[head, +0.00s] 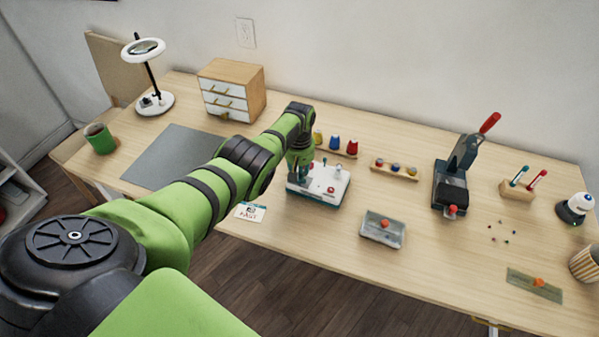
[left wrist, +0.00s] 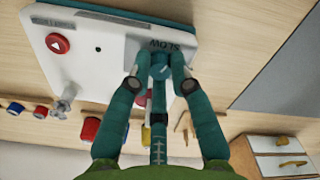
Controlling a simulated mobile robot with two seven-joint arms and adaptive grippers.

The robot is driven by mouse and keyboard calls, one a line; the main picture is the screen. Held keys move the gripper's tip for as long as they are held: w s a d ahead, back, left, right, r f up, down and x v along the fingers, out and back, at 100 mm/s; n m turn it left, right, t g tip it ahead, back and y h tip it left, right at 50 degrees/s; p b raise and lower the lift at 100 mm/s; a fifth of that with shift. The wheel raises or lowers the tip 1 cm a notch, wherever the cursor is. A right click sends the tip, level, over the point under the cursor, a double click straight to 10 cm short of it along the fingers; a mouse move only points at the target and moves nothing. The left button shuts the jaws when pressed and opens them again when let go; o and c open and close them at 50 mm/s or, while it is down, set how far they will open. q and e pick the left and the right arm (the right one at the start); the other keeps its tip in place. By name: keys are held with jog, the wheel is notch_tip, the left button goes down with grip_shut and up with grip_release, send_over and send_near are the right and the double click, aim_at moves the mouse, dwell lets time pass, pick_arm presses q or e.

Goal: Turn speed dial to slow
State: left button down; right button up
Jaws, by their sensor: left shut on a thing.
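The white control box (head: 325,188) with a teal base stands on the desk in the middle of the head view. In the left wrist view the box (left wrist: 95,60) fills the upper left, with a grey plate marked "SLOW" (left wrist: 175,46) and a red round button (left wrist: 58,43). A teal speed dial (left wrist: 160,62) sits beside that marking, largely covered by the fingers. My left gripper (left wrist: 160,72) is shut on the dial, one finger on each side. In the head view my left gripper (head: 298,178) reaches down onto the box's left part. Which way the dial points is hidden.
A printed card (head: 250,211) lies at the desk's front edge, left of the box. Thread spools (head: 335,143) stand behind it. A grey tray (head: 383,229) and a press (head: 453,182) are to the right. A grey mat (head: 172,158) and drawer cabinet (head: 231,90) are to the left.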

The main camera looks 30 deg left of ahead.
pick_arm(q)
jog(key=shift+n, duration=2.3)
jog(key=shift+r, duration=0.1)
jog(key=c, duration=1.1)
grip_release()
notch_tip(320, 180, up, 12)
